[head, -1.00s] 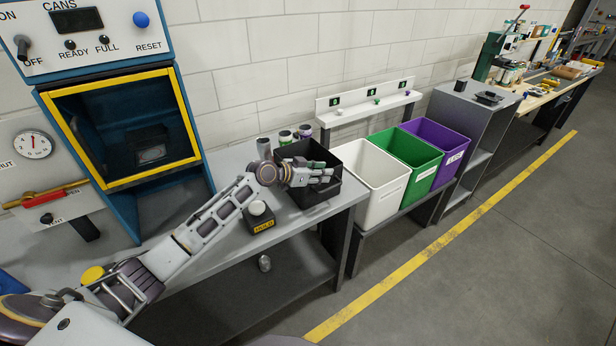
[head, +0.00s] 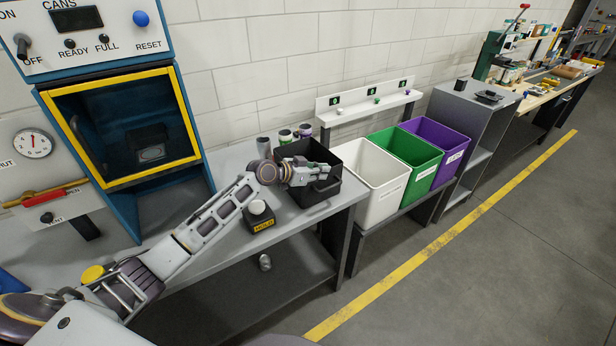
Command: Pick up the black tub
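The black tub (head: 316,194) stands upright on the grey bench near its right end, with a handle on its front right side. My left gripper (head: 322,172) is at the tub, with its fingers over the front of the tub's opening and covering part of the rim. The fingers look close together, but I cannot tell whether they are shut on the tub's wall. The tub's inside is mostly hidden. My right gripper is not in view.
White (head: 372,186), green (head: 412,160) and purple (head: 446,145) bins stand right of the tub. Small cans (head: 285,136) stand behind it. A HOLD button (head: 259,214) sits left of it on the bench (head: 226,236). A can (head: 265,262) lies on the lower shelf.

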